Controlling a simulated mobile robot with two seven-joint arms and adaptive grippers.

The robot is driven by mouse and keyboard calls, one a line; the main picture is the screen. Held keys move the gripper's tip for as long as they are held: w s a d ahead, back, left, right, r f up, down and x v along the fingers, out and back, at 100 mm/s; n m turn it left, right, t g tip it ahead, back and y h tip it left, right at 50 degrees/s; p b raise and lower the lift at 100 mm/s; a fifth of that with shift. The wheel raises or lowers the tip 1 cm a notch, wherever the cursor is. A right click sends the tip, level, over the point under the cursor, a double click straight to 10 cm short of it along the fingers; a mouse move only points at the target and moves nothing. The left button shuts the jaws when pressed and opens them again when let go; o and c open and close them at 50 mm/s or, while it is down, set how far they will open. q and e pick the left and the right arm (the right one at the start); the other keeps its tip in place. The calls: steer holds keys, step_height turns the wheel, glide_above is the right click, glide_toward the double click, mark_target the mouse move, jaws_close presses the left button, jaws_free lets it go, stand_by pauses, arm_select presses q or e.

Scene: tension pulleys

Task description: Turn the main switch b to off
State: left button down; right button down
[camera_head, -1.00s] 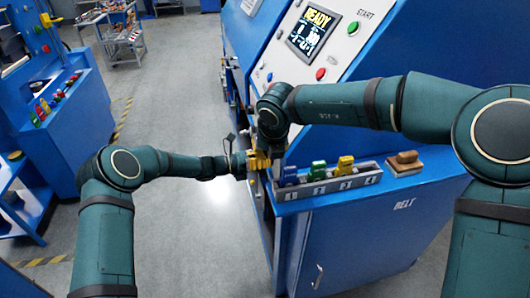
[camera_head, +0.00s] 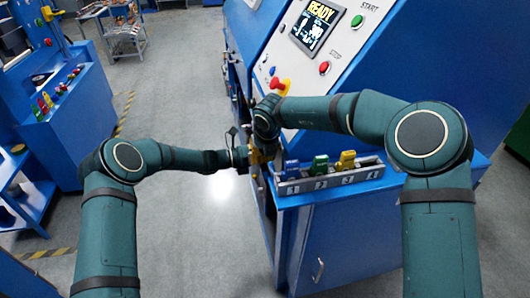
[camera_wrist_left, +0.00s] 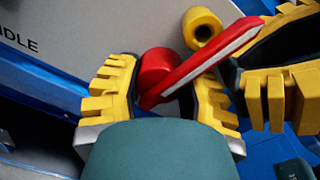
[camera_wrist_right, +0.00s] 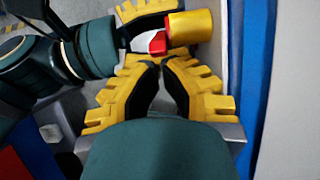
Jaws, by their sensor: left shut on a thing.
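A red handle (camera_wrist_left: 193,66) with a round red hub and a pale edge shows in the left wrist view, in front of a plate lettered "…DLE". A yellow cylinder (camera_wrist_left: 202,26) stands beside it. My left gripper (camera_wrist_left: 156,78) has its yellow fingers on either side of the red hub and is shut on it. In the right wrist view a bit of red (camera_wrist_right: 158,42) and the yellow cylinder (camera_wrist_right: 190,27) lie just beyond my right gripper (camera_wrist_right: 160,65), whose fingertips are together and appear empty. In the head view both grippers meet at the cabinet's front edge and hide the handle.
A rack of coloured locks (camera_head: 325,178) sits on the cabinet ledge, close under my right arm.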

arm_select(q)
steer(key=shift+s+d+f, duration=0.1)
stand_by(0.6)
steer(key=shift+c, duration=2.1)
jaws_free()
